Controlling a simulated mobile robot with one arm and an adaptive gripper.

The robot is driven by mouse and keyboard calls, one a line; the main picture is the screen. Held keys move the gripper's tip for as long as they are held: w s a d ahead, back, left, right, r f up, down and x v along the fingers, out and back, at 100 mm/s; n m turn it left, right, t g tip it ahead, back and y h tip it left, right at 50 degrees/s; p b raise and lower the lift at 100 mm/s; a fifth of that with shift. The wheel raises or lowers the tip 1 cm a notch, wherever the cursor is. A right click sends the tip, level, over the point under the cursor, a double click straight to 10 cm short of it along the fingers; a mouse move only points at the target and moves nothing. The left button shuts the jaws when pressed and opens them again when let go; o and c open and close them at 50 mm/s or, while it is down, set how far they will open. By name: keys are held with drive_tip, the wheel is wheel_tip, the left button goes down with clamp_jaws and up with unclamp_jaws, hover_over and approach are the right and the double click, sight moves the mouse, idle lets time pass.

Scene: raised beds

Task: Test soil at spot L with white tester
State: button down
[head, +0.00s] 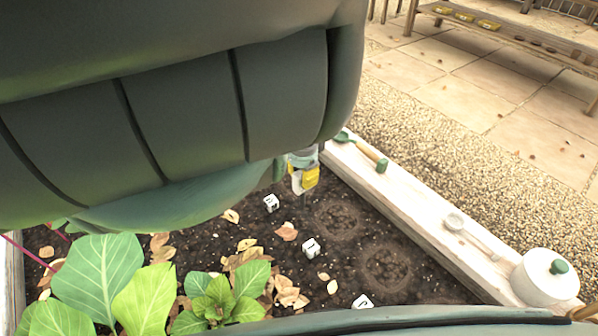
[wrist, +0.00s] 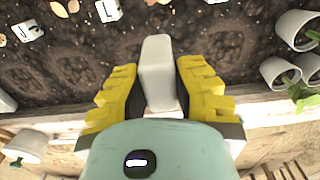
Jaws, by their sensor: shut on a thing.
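My gripper (wrist: 160,95) has yellow fingers shut on the white tester (wrist: 157,70), a pale block in the middle of the wrist view. In the head view my gripper (head: 305,178) hangs over the bed near its wooden edge, partly hidden by my arm. A thin dark probe seems to point down below it; I cannot tell whether it touches the soil (wrist: 220,50). White lettered cubes stand on the soil: one (head: 271,203) near the gripper, a middle one (head: 310,247) with an L-like mark, and a nearer one (head: 362,301). Round soil patches (head: 387,268) lie beside them.
The pale wooden edge (head: 420,232) carries a green-ended hand tool (head: 368,155), a white spoon-like tool (head: 470,235) and a white lidded pot (head: 545,278). Leafy plants (head: 105,275) and dry leaves fill the near left. Small pots (wrist: 280,70) stand at right in the wrist view.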

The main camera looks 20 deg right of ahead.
sight(303, 205)
drive_tip(key=shift+s+d+f+b, duration=0.1)
drive_tip(key=shift+d+f+b, duration=0.05)
drive_tip(key=shift+f+b, duration=0.55)
wheel_tip(303, 205, down, 4)
drive_tip(key=b, duration=0.3)
drive_tip(key=shift+b, duration=0.3)
drive_tip(key=shift+f+b, duration=0.95)
drive_tip(key=shift+f, duration=0.4)
drive_tip(key=shift+f+b, duration=1.7)
drive_tip(key=shift+f, duration=0.65)
idle(2.0)
